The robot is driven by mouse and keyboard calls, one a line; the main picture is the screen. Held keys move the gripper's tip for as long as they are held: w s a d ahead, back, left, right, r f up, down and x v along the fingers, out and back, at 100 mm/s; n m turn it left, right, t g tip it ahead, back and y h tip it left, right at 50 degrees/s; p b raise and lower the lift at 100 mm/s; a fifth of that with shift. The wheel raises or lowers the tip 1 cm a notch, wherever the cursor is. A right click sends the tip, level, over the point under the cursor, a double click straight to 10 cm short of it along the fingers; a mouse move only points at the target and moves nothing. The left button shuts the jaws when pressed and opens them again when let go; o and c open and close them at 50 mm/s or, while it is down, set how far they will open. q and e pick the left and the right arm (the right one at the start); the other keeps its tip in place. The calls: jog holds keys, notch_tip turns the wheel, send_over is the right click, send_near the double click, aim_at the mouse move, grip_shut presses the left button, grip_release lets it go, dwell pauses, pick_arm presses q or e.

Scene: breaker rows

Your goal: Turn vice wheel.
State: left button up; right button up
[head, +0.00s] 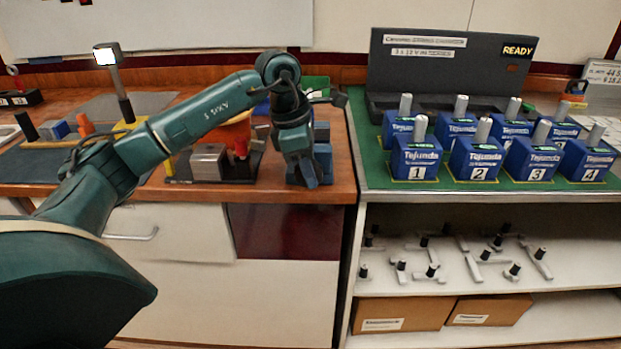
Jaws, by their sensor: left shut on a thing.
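A blue vice (322,157) stands at the front right corner of the wooden bench (200,183). My left arm reaches across from the left, and my left gripper (309,178) points down at the vice's front. It is shut on a part there, which looks to be the vice wheel. The gripper and wrist cover the wheel and much of the vice, so the wheel's shape and angle are hidden. My right gripper is not in view.
A lamp post (124,105) rises farther left. On the right, numbered blue Tejunda boxes (416,160) stand on a green mat, above a shelf of loose handles (432,271).

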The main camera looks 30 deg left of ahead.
pick_arm(q)
jog(key=h+b, duration=0.1)
jog(key=t+b, duration=0.1)
jog(key=shift+a+f+h+b, duration=0.15)
jog(key=shift+f+h+b, duration=0.1)
jog(key=shift+h+b, duration=0.15)
jog(key=shift+s+r+t+h+b, duration=0.1)
jog(key=shift+r+t+h+b, duration=0.1)
jog(key=shift+t+h+b, duration=0.5)
jog(key=shift+r+b, duration=0.1)
jog(key=shift+b, duration=0.25)
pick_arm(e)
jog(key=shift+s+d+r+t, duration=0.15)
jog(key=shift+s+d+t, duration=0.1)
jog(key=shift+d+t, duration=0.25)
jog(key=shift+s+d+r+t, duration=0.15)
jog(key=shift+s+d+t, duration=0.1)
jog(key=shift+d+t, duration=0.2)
pick_arm(q)
jog(key=o, duration=0.7)
